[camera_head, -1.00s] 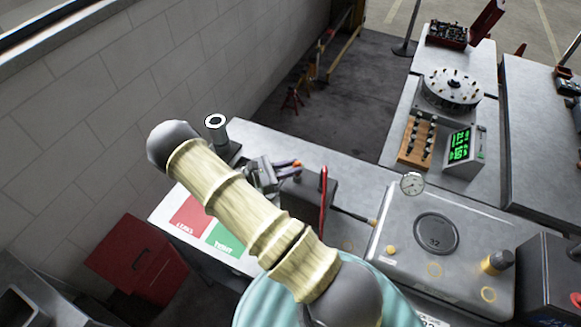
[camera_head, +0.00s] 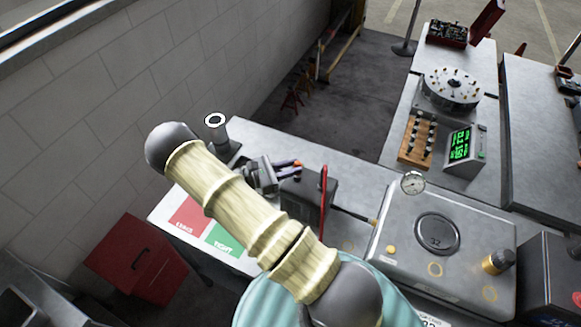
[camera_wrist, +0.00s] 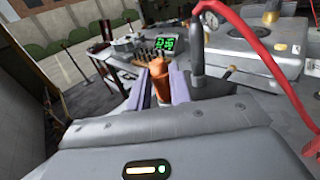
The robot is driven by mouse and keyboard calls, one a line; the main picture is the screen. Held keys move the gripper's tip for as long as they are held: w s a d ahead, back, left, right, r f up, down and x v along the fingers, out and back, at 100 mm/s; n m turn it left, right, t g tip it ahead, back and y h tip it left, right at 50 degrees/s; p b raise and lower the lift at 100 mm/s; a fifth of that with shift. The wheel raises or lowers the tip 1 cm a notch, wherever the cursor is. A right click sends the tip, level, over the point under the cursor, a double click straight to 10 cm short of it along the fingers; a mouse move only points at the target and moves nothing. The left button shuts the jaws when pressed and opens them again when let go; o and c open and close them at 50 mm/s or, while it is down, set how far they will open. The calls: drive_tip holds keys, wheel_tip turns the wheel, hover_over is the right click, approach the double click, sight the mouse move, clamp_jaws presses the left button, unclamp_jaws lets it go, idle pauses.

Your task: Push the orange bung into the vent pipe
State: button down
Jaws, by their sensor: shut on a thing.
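My gripper (camera_wrist: 160,91) is shut on the orange bung (camera_wrist: 160,73), which stands up between the two purple fingers in the wrist view. A short dark bar with a brass-coloured end (camera_head: 367,219) lies at the left side of the grey tank (camera_head: 400,222), to the right of my gripper. I cannot tell whether this bar is the vent pipe. The bung is apart from the tank.
A red upright line (camera_head: 323,200) stands close to the right of my gripper and loops at the right in the wrist view. A gauge (camera_head: 412,183) tops the tank's corner. A grey post (camera_head: 216,131) stands at left. A red-and-green mat (camera_head: 222,240) lies on the bench.

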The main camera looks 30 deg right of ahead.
drive_tip(key=shift+f+b, duration=0.3)
drive_tip(key=shift+f, duration=0.1)
drive_tip(key=c, duration=1.2)
unclamp_jaws()
drive_tip(key=shift+a, duration=0.1)
drive_tip(key=a+b, duration=0.2)
drive_tip(key=a, duration=0.3)
drive_tip(key=w+a+b, duration=0.1)
drive_tip(key=a+b, duration=0.2)
drive_tip(key=a, duration=0.3)
drive_tip(key=w+a+b, duration=0.1)
drive_tip(key=a+b, duration=0.1)
drive_tip(key=a, duration=0.4)
drive_tip(key=shift+w, duration=0.1)
